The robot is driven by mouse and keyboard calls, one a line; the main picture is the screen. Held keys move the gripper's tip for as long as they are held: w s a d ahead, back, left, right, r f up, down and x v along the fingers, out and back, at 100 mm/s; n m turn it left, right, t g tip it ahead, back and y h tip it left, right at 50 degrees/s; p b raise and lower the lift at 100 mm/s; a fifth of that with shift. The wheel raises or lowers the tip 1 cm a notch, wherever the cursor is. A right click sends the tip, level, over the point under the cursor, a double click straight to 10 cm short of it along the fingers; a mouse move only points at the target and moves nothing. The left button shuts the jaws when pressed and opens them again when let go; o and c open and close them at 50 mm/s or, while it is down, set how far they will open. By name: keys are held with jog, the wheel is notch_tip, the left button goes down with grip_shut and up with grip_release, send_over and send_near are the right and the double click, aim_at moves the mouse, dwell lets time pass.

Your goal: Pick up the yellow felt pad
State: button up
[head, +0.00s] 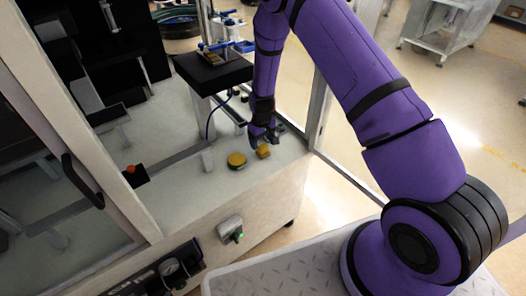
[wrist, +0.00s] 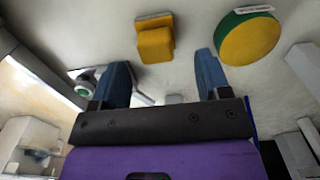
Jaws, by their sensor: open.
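Two yellow things lie on the pale worktop. One is a small blocky yellow piece with a step in its shape, which I take to be the yellow felt pad (head: 263,151); it also shows in the wrist view (wrist: 154,40). The other is a round yellow disc (head: 236,160) with a green side and a white label, at the upper right of the wrist view (wrist: 249,38). My gripper (head: 265,138) is just above and beside the blocky piece. In the wrist view its blue fingers (wrist: 162,66) are apart and empty, with the blocky piece beyond the tips.
A machine frame with a dark door handle (head: 82,181) is at left. The worktop's front edge is near the yellow things.

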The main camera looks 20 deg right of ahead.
aim_at(263, 146)
jog(key=shift+w+d+f, duration=0.1)
jog(key=shift+d+f, duration=0.05)
jog(key=shift+f, duration=0.95)
jog(key=shift+d+f, duration=0.1)
jog(key=shift+f, duration=1)
jog(key=c, duration=1)
jog(key=shift+r, duration=0.1)
jog(key=shift+r, duration=0.45)
jog(key=r, duration=0.1)
jog(key=s+r, duration=0.1)
jog(key=shift+s+d+r, duration=0.1)
jog(key=shift+s+r, duration=0.05)
jog(key=shift+r, duration=0.2)
jog(key=s, duration=0.5)
jog(key=s+d+r, duration=0.1)
jog(key=s, duration=0.3)
jog(key=s+d, duration=0.1)
jog(key=s, duration=0.4)
jog(key=shift+s+d+r, duration=0.1)
jog(key=shift+s+r, duration=0.05)
jog(key=shift+s, duration=0.15)
